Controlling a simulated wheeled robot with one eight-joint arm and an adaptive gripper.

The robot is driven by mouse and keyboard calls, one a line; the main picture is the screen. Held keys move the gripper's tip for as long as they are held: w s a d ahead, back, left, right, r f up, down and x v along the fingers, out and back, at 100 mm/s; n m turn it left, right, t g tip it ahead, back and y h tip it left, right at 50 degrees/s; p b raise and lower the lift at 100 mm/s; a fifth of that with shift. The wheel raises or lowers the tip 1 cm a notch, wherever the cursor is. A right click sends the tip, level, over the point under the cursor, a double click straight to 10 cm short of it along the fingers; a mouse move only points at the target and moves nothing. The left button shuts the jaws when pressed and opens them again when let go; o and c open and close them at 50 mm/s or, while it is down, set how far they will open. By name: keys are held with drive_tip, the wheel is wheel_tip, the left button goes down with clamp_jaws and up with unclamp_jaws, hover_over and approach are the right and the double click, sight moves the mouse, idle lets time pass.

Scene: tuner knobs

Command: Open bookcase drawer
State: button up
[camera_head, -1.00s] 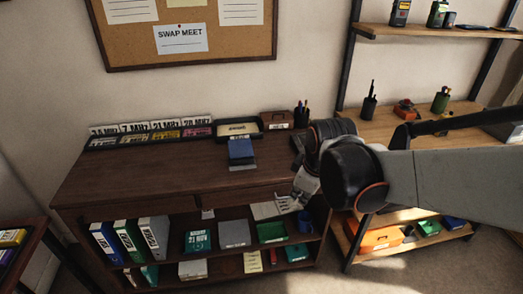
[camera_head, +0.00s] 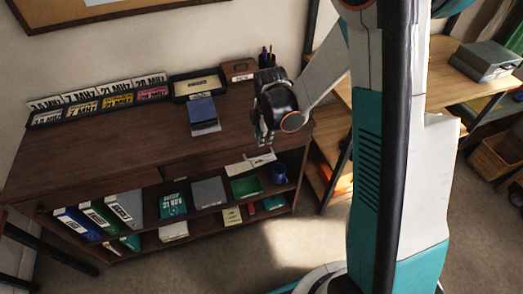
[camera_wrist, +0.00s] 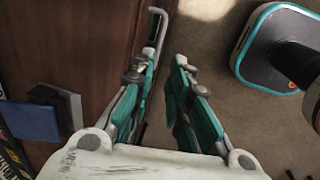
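The dark brown bookcase (camera_head: 110,150) stands at the left, with a drawer band (camera_head: 140,180) under its top; the drawers look closed. A pale grey bar handle (camera_wrist: 158,28) sticks out at the front edge in the wrist view, just beyond my left finger. My gripper (camera_wrist: 166,75) points down past this edge, its two teal-padded fingers apart with floor visible between them. The handle does not look enclosed by the fingers; contact with the left one cannot be told. In the head view my gripper (camera_head: 265,138) is at the bookcase's right front, above a white label (camera_head: 238,166).
A blue box (camera_head: 202,112), a card rack (camera_head: 98,108), a tray (camera_head: 200,85) and a pen cup (camera_head: 267,60) stand on top. Binders (camera_head: 100,220) and a blue mug (camera_head: 279,174) are on the shelves below. Floor (camera_head: 300,235) in front is clear.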

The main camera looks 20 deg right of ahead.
drive_tip(key=b, duration=0.4)
approach(262, 153)
drive_tip(key=f, duration=0.1)
drive_tip(key=s+a+f, duration=0.1)
drive_tip(key=f, duration=0.3)
drive_tip(key=shift+s+a, duration=0.15)
drive_tip(key=shift+s, duration=0.2)
drive_tip(key=shift+c, duration=0.3)
clamp_jaws()
